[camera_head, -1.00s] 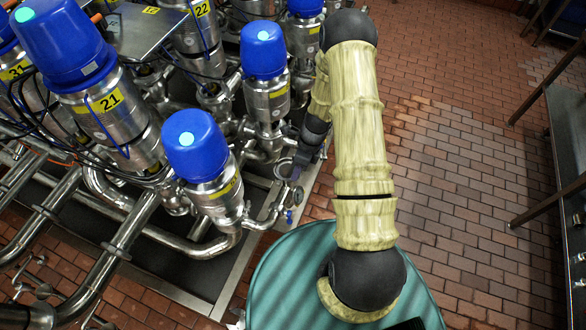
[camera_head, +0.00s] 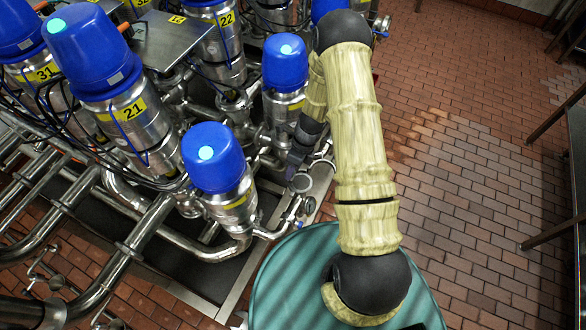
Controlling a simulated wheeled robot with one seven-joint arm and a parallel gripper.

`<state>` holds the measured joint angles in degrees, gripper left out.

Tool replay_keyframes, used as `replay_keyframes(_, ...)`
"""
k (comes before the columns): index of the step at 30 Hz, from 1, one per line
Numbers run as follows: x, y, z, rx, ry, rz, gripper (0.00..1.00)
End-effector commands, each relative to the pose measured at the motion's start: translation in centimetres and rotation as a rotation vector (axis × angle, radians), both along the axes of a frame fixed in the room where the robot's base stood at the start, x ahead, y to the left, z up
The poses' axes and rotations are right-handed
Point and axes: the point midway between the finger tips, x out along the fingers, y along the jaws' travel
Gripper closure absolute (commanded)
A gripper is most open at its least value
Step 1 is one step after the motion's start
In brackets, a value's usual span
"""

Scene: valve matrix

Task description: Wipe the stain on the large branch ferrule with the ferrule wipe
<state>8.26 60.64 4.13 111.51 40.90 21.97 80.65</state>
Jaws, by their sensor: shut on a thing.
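A round grey pipe end (camera_head: 301,184) sits on the pipework right of the nearest blue-capped valve. It looks like the large branch ferrule, but I cannot be sure. No stain can be made out at this size. My gripper (camera_head: 298,168) is dark and small in view, pointing down just above and against this pipe end in the picture. Whether it touches is not clear. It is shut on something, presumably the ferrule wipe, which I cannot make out.
Blue-capped steel valves stand close on the left, the nearest one (camera_head: 213,160) beside my gripper and another (camera_head: 286,65) behind it. Valve 21 (camera_head: 90,50) stands farther left. Pipes (camera_head: 120,255) run low at the left. Brick floor (camera_head: 470,180) is open to the right, with a metal table (camera_head: 560,240) at the edge.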

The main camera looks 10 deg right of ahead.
Motion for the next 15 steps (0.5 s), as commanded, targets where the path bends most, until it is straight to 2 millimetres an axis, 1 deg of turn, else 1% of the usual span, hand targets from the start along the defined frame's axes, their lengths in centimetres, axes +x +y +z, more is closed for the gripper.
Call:
replay_keyframes(1, 0.0, 0.0, 0.9, 0.000, -0.001, 0.001, 1.00)
replay_keyframes(12, 0.0, -0.2, 4.2, 0.000, -0.001, -0.002, 1.00)
replay_keyframes(15, 0.0, -0.2, 4.8, 0.000, 0.000, -0.003, 1.00)
